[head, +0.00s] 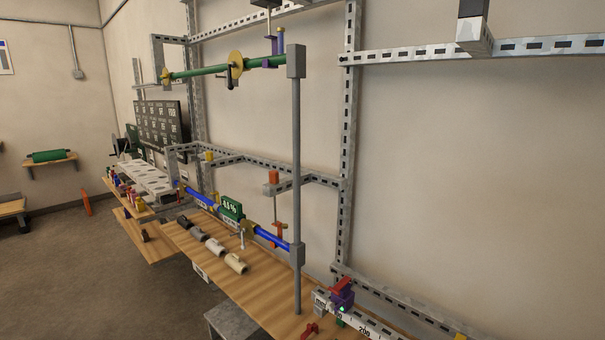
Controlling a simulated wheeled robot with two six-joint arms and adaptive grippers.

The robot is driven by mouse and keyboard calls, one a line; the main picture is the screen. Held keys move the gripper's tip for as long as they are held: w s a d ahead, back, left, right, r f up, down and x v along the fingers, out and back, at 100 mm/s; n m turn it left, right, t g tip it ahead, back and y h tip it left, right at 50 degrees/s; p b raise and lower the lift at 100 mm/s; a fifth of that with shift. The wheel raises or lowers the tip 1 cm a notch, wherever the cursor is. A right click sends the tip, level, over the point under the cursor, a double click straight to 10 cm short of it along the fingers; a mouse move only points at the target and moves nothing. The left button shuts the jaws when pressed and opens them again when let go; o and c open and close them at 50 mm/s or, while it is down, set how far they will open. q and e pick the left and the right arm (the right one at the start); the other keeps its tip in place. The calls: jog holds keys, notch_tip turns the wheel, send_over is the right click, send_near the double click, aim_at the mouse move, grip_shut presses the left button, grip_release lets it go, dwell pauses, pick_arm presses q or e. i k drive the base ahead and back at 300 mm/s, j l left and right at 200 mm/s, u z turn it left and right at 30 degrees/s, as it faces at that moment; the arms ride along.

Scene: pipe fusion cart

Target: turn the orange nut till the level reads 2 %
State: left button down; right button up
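An orange nut (273,177) sits at a slotted metal bracket, at the top of a thin vertical rod. The rod runs down to an orange-red hanger (278,236) by the lower end of a blue pipe (268,239). The pipe slopes down to the right. A small green level display (231,208) sits on the pipe; its digits look like 4.6 %, but are too small to read surely. Neither of my grippers shows in the head view, and nothing is seen touching the nut.
A grey vertical post (297,150) stands just right of the nut. A wooden bench (270,293) below carries several pipe fittings (214,245). A green pipe (205,72) hangs above. Floor at left is mostly clear.

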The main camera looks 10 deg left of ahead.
aim_at(274, 175)
jog(key=i+j+u, duration=0.35)
jog(key=j, duration=0.3)
jog(key=i+j+u, duration=0.3)
jog(key=j, duration=0.3)
jog(key=i+j+u, duration=0.35)
jog(key=i+j, duration=0.05)
jog(key=j, duration=0.1)
